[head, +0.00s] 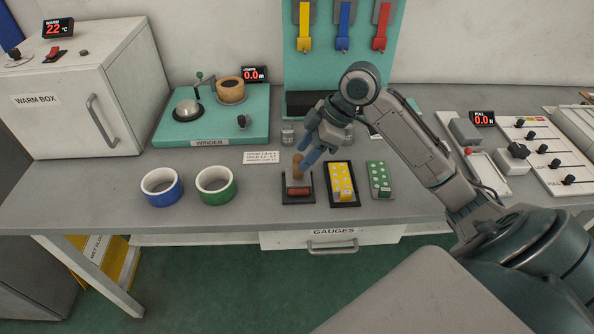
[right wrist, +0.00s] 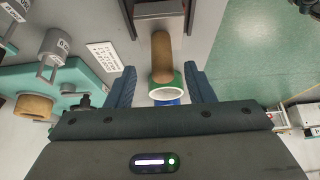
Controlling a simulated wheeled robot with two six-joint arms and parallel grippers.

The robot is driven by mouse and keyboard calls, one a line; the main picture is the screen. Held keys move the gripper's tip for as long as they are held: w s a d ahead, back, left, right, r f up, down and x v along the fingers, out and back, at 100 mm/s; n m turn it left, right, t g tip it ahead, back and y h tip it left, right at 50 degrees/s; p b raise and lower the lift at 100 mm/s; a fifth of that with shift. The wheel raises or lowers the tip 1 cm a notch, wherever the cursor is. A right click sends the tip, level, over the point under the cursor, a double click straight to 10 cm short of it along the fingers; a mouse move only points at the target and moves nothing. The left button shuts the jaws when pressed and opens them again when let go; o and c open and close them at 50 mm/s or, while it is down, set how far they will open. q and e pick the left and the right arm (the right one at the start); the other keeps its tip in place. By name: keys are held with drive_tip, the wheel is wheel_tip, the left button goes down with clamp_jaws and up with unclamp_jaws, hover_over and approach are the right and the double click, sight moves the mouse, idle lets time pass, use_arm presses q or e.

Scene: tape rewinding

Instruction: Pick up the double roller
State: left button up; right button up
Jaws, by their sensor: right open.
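In the right wrist view the handle (right wrist: 161,50) shows in the gap between the two spread fingers (right wrist: 163,88), apart from both. Whether it lies fully between the tips in depth is hard to tell. My left gripper is not in view.
A yellow-dotted block (head: 342,184) and a green one (head: 379,179) sit close right of the stand. Green (head: 216,197) and blue (head: 178,199) tape rolls lie left. The winder (head: 170,131) stands behind them. The front-left table is clear.

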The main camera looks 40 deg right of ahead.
sight(294, 176)
drive_tip(key=shift+a+f+p, duration=0.35)
drive_tip(key=shift+a+f, duration=0.2)
drive_tip(key=shift+f, duration=0.1)
drive_tip(key=x, duration=0.3)
drive_tip(key=shift+w, duration=0.2)
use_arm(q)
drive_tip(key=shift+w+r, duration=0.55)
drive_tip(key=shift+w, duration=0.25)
use_arm(e)
drive_tip(key=shift+f, duration=0.2)
clamp_jaws()
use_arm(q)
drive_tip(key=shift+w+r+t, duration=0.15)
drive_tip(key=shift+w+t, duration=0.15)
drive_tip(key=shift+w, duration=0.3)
use_arm(e)
drive_tip(key=shift+r, duration=0.1)
